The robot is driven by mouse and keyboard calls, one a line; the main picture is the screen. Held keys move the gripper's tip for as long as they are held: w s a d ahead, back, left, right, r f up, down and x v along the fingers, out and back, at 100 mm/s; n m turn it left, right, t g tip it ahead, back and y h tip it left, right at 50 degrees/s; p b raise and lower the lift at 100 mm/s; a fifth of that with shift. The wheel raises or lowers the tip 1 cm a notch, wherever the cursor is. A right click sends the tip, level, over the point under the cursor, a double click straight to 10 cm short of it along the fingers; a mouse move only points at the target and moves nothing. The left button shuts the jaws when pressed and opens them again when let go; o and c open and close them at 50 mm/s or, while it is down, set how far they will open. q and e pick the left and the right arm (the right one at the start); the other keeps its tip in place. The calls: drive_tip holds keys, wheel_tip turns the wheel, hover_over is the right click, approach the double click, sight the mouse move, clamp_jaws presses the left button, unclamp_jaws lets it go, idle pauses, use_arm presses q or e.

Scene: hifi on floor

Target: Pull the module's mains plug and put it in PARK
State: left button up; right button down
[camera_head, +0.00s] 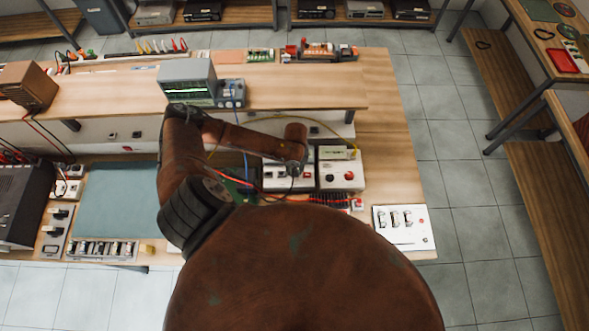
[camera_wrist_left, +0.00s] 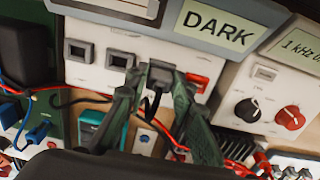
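The module's white front panel (camera_wrist_left: 95,76) carries a row of dark square sockets, with a red switch (camera_wrist_left: 197,82) at the right end. A black plug (camera_wrist_left: 161,73) is in that row, and its dark cable hangs below. My left gripper (camera_wrist_left: 159,82) has a finger on each side of the plug and looks shut on it. I cannot tell how deep the plug sits. A label above reads DARK (camera_wrist_left: 217,23). In the head view the panel (camera_head: 276,183) shows under my left gripper (camera_head: 292,171), whose fingertips are hard to make out. No PARK mark is readable. My right gripper is out of view.
A unit with a black knob (camera_wrist_left: 248,110) and a red knob stands to the right. Blue and red leads run at the left of the wrist view. An oscilloscope (camera_head: 187,82) stands on the shelf. A white board (camera_head: 403,228) lies at the bench's right front corner.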

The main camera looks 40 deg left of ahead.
use_arm(q)
drive_tip(key=o, duration=0.4)
drive_tip(key=shift+r, duration=0.3)
drive_tip(key=shift+r+p, duration=2.85)
drive_tip(key=shift+r, duration=5.4)
